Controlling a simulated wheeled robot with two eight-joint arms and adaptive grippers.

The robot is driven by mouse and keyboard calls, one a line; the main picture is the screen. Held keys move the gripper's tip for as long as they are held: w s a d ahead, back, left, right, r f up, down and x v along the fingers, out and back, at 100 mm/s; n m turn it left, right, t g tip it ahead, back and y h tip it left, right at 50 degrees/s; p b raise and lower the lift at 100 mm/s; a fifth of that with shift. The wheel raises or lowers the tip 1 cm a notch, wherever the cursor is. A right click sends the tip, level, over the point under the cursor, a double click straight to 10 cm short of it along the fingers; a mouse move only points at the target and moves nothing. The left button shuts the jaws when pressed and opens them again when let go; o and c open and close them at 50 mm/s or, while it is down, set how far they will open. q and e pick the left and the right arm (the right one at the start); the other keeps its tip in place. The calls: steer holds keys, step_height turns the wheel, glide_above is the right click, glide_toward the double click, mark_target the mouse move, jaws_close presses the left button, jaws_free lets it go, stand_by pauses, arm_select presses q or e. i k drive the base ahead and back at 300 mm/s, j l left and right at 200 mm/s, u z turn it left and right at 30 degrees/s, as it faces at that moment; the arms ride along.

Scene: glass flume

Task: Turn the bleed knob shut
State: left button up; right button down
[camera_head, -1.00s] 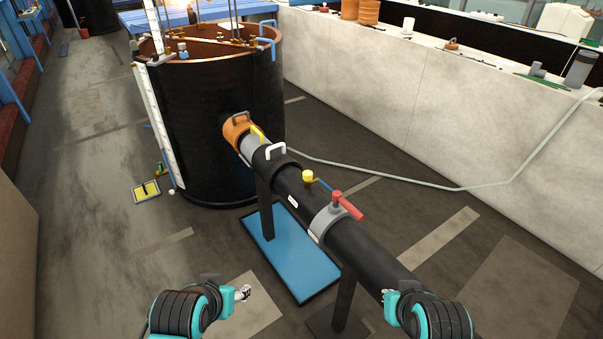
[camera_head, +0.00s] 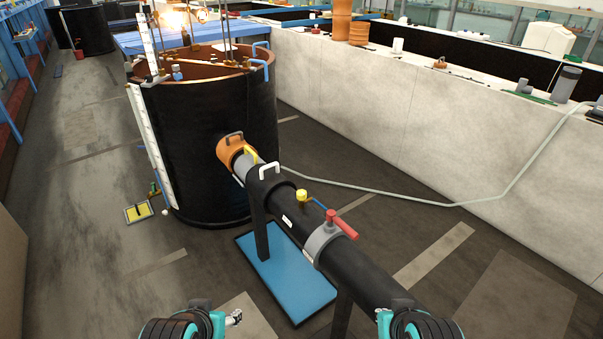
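A black pipe (camera_head: 366,274) runs from a large black tank (camera_head: 215,130) toward me. On its top is a small yellow knob (camera_head: 301,195) with a blue lever or tube beside it. Closer to me, a grey collar (camera_head: 319,243) carries a red fitting with a red handle (camera_head: 343,228). No label shows which is the bleed knob. My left gripper (camera_head: 235,317) is at the bottom edge, left of the pipe, apart from both fittings. My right gripper (camera_head: 382,317) is at the bottom edge by the pipe's near part. The fingers of both are too small or hidden to read.
An orange collar (camera_head: 231,151) and a white handle (camera_head: 269,169) sit on the pipe near the tank. Supports stand by a blue mat (camera_head: 278,274). A pale hose (camera_head: 430,203) runs to the concrete wall (camera_head: 400,110) at right.

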mark_target(300, 194)
steer(key=z, duration=1.95)
steer(key=u, duration=2)
steer(key=i+u, duration=0.5)
steer(key=k+l, duration=0.05)
steer(key=k, duration=0.1)
